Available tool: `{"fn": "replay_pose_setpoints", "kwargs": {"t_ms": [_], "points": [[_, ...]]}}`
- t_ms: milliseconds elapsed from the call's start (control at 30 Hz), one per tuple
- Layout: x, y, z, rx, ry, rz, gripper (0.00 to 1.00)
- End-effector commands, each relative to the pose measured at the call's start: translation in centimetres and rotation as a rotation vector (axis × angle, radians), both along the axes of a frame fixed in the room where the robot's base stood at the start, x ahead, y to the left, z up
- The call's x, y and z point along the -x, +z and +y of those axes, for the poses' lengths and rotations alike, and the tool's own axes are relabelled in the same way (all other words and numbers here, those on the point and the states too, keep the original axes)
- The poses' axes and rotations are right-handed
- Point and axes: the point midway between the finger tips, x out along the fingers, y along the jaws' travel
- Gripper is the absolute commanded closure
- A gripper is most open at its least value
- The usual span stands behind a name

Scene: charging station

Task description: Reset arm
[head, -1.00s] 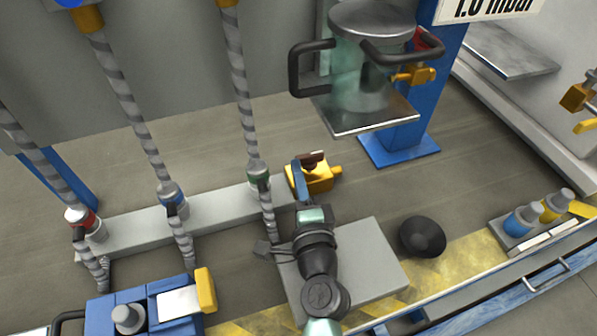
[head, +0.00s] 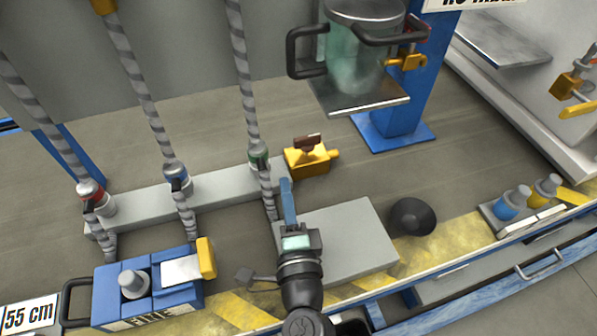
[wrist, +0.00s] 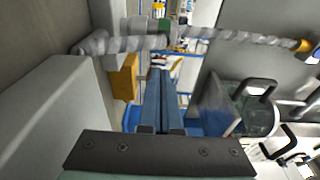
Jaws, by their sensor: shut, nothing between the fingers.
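My gripper (head: 287,190) shows in the head view at the lower middle, its blue fingers pointing up the picture. The fingers are together with nothing between them. They are just right of the striped hose with the green collar (head: 259,157) and below the yellow valve block (head: 306,160), apart from the block. In the wrist view the closed blue fingers (wrist: 160,100) run up the middle. The yellow block (wrist: 123,76) is left of them there, and the striped hose (wrist: 120,44) crosses beyond.
A grey plate (head: 350,240) lies right of my gripper, with a black cone (head: 411,217) beside it. A blue case (head: 150,293) stands at lower left. A glass vessel (head: 355,60) with black handles is at upper right. Grey floor (head: 390,170) between them is clear.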

Motion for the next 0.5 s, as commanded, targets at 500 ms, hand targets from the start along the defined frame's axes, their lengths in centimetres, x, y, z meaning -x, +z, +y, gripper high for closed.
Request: {"fn": "replay_pose_setpoints", "kwargs": {"t_ms": [500], "points": [[3.8,0.3,1.7,0.005,0.000,-0.006,1.00]]}}
